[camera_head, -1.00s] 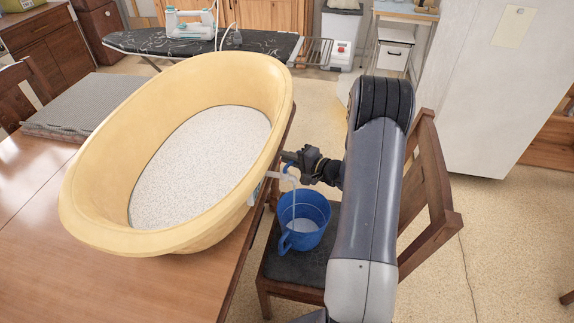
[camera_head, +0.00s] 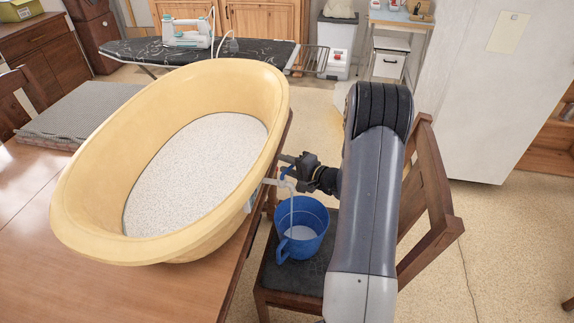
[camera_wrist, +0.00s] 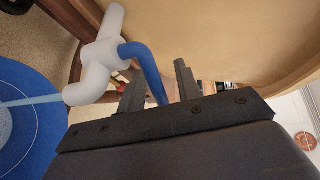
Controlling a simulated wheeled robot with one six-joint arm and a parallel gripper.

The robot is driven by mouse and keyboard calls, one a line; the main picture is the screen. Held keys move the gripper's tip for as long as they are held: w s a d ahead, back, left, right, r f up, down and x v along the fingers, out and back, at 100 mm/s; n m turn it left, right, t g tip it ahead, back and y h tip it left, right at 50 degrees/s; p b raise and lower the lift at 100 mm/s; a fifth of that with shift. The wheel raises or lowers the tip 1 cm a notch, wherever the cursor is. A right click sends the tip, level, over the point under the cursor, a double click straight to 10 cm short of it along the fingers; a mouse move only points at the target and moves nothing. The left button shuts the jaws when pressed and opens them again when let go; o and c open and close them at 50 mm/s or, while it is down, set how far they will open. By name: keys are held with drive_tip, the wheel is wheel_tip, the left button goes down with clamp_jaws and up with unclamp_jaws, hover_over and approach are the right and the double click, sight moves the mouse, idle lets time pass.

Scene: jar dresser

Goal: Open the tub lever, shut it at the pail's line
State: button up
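The large cream tub (camera_head: 75,215) holds pale, speckled contents. A white tap (camera_wrist: 100,55) with a blue lever (camera_wrist: 143,62) is on its right side. A thin stream runs from the tap into the blue pail (camera_head: 317,212), which also shows in the wrist view (camera_wrist: 40,145). Some pale liquid (camera_head: 299,232) lies low in the pail. I cannot make out the pail's line for sure. My gripper (camera_wrist: 158,85) is open at the tap, its fingers apart with the lever between them; I cannot tell whether they touch it. It also shows in the head view (camera_head: 287,164).
The pail stands on the dark seat of a wooden chair (camera_head: 440,215), whose back is right of my arm. The tub rests on a wooden table (camera_head: 150,295). An ironing board (camera_head: 130,48) stands behind; bare floor lies right of the chair.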

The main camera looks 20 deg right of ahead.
drive_tip(key=shift+s, duration=0.1)
drive_tip(key=b+v, duration=0.1)
drive_tip(key=v, duration=0.9)
drive_tip(key=shift+s+d, duration=0.25)
drive_tip(key=shift+w+a+r, duration=0.1)
drive_tip(key=shift+w, duration=0.05)
idle(4.4)
